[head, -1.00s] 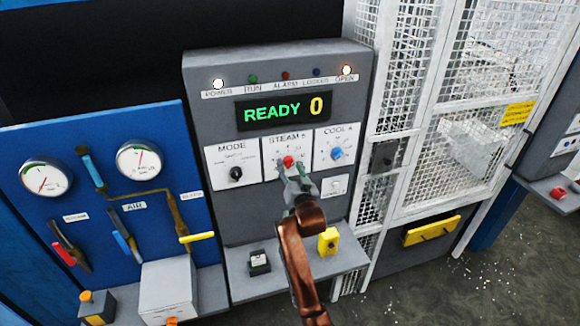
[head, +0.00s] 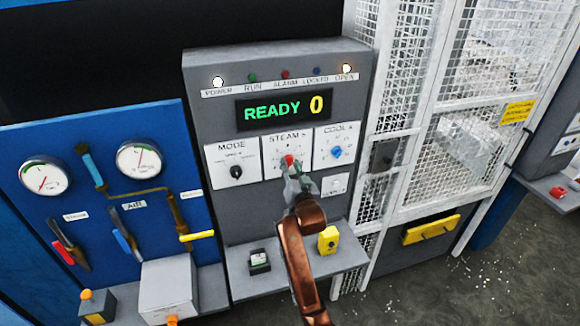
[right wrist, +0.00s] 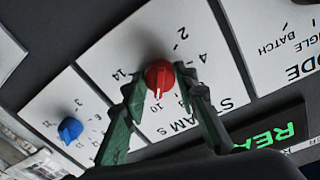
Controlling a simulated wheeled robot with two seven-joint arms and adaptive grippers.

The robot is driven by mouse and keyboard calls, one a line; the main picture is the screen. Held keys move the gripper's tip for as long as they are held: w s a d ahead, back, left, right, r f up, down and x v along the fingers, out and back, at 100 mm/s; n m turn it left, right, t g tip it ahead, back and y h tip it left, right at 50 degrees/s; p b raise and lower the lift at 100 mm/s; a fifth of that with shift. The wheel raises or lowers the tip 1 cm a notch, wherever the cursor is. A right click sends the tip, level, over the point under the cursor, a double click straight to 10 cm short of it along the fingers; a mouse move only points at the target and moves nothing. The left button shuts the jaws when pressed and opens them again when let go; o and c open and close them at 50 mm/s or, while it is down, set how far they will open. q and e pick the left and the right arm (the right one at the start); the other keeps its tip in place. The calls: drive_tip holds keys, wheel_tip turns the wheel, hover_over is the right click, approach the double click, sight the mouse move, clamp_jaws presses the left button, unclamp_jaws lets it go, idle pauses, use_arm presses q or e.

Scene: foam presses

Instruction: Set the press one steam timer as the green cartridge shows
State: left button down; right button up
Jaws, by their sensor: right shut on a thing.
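The red steam timer knob (head: 289,160) is on the panel of the grey press cabinet, under the STEAM label. It also shows in the right wrist view (right wrist: 159,74), its white pointer line aimed down in that picture, among small dial numbers partly hidden by the fingers. My right gripper (head: 292,172) is shut on this knob, with one green-grey finger on each side. No cartridge is clearly seen as green; a small dark block (head: 259,262) with a pale, slightly green top sits on the shelf, its marking too small to read. My left gripper is not in view.
The MODE knob (head: 236,172) is left of the steam dial and the blue COOL knob (head: 336,152) right of it. The display (head: 284,107) reads READY 0. A yellow block (head: 328,241) stands on the shelf. A mesh guard (head: 455,130) stands at right.

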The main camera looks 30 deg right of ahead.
drive_tip(key=shift+n, duration=0.3)
drive_tip(key=n+p, duration=0.1)
drive_tip(key=n, duration=0.2)
drive_tip(key=shift+d+p, duration=0.1)
drive_tip(key=shift+p, duration=0.25)
drive_tip(key=shift+n+t+p, duration=0.3)
drive_tip(key=shift+n+p, duration=0.3)
drive_tip(key=shift+n, duration=1.5)
drive_tip(key=o, duration=1.2)
drive_tip(key=shift+c, duration=0.2)
drive_tip(key=shift+s, duration=0.1)
